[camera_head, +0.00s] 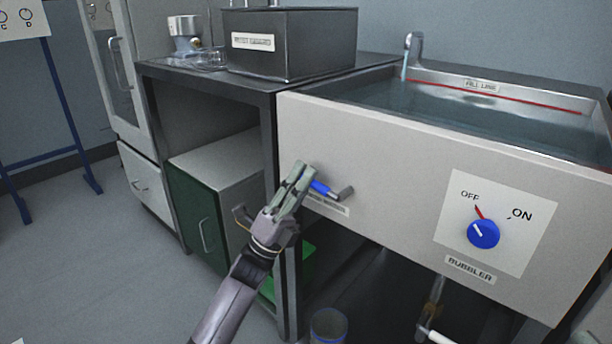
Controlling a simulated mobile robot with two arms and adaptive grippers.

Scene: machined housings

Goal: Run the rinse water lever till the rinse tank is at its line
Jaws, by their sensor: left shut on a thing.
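The rinse tank (360,140) is a pale-fronted sink on the right. A red fill line (520,98) runs along its inner back wall. Water (450,112) stands in the tank, its surface appearing a little below that line. A thin stream falls from the tap (414,46) at the back left corner. The rinse water lever (323,188), with a blue grip, sticks out of the front panel. My left gripper (302,180) is shut on the lever's blue grip. The label below the lever is partly hidden by the gripper. My right gripper is not in view.
A bubbler knob (483,234) sits on the front panel, pointing near OFF. A dark labelled box (310,55) and a metal device (186,35) stand on the bench to the left. A green cabinet (195,212) is below. Floor is clear at lower left.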

